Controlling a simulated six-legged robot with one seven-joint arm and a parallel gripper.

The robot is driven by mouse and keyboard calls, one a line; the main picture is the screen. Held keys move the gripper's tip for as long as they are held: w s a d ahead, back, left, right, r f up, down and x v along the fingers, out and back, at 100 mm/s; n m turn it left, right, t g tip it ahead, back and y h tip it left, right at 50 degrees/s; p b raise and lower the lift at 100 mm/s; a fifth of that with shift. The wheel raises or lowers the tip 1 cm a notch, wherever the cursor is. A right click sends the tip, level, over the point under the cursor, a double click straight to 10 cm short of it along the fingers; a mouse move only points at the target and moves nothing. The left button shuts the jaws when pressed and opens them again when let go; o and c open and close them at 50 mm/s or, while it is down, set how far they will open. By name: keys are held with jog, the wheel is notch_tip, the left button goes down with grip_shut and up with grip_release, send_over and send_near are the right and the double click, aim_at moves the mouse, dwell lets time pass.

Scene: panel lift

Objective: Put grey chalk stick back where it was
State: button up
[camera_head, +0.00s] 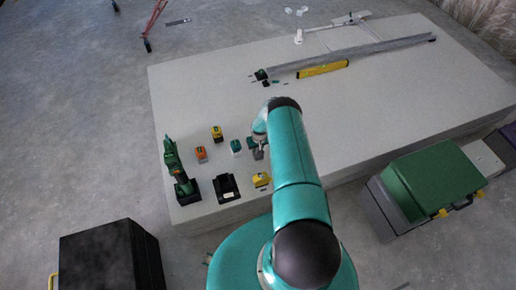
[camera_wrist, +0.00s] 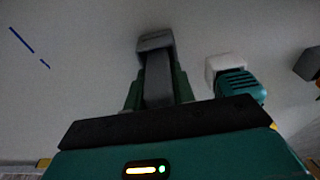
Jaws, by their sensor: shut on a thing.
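My gripper (camera_wrist: 158,88) points down over the pale panel, its two green fingers on either side of a dark grey piece, which I take to be the grey chalk stick (camera_wrist: 158,75). A lighter grey block end (camera_wrist: 155,41) shows at its far end; I cannot tell whether it is part of the same piece or touches the panel. In the head view my arm partly covers the gripper (camera_head: 257,146), low over the panel's near part, and a small grey piece (camera_head: 258,154) shows there.
A teal-and-white block (camera_head: 236,146) stands close left of the gripper; the wrist view shows it on the right (camera_wrist: 235,80). Orange (camera_head: 201,154) and yellow (camera_head: 216,133) blocks, a green drill (camera_head: 176,168) and a black holder (camera_head: 226,187) stand farther left. A yellow level (camera_head: 322,68) lies farther back on the panel (camera_head: 210,90).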

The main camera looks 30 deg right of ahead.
jog(key=shift+f, duration=0.15)
jog(key=o, duration=0.9)
